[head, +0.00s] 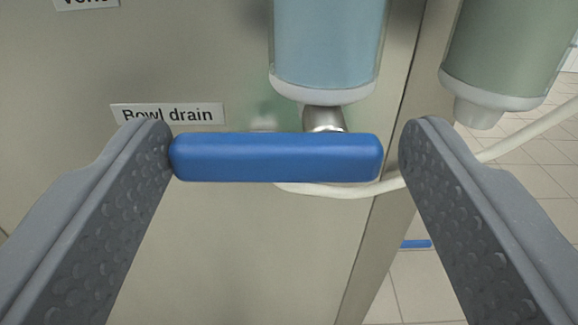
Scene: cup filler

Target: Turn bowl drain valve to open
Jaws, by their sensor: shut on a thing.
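The bowl drain valve has a blue bar handle (276,158), lying level across the middle of the view. Its metal stem (324,118) shows above and behind the handle's right part. A "Bowl drain" label (168,114) is on the panel at upper left of the handle. My gripper (287,150) is shut on the handle lengthwise, with one grey finger at each end. The left finger meets the handle's left end; the right finger is close by its right end, and contact there is hard to see.
A light blue cylinder (327,45) hangs just above the stem, and a grey-green one (505,50) hangs at upper right. A pale hose (530,130) passes behind the handle and right finger. The metal panel (230,255) fills the left; tiled floor and a small blue bar (416,244) show right.

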